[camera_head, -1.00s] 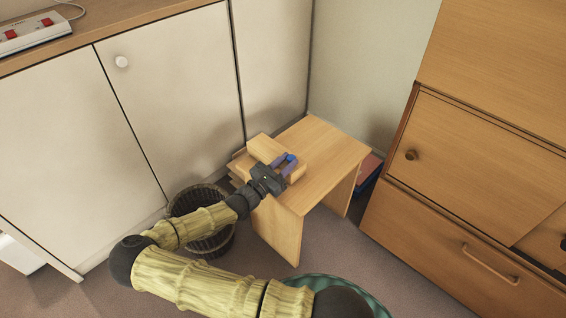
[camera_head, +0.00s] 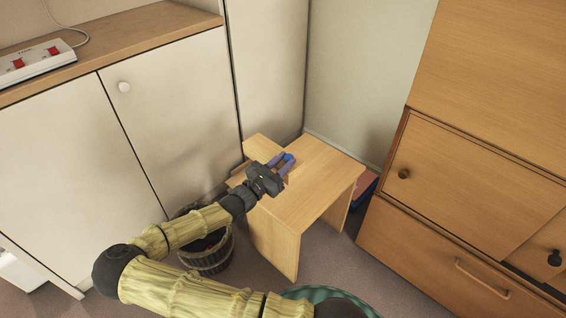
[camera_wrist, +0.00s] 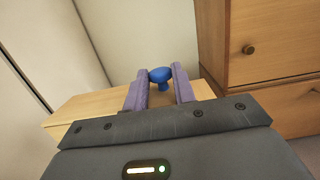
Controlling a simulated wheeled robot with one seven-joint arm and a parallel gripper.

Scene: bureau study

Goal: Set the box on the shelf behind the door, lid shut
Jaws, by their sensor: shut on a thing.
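My gripper (camera_head: 284,164) is over the small wooden side table (camera_head: 325,180) in the corner. In the wrist view, its two purple fingers (camera_wrist: 160,88) are shut around a blue knob-like piece (camera_wrist: 160,76). A pale wooden piece, seemingly the box (camera_head: 262,147), shows just behind the fingers at the table's back left; it also shows below the knob in the wrist view (camera_wrist: 90,110). My gripper hides part of it, so I cannot tell how its lid stands.
A dark slatted basket (camera_head: 208,255) stands left of the side table. White cupboards (camera_head: 160,120) line the left, with a power strip (camera_head: 35,62) on top. A reddish-and-blue item (camera_head: 363,185) lies between table and cabinet. A green rim (camera_head: 335,293) shows at bottom. Carpet before the cabinet is clear.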

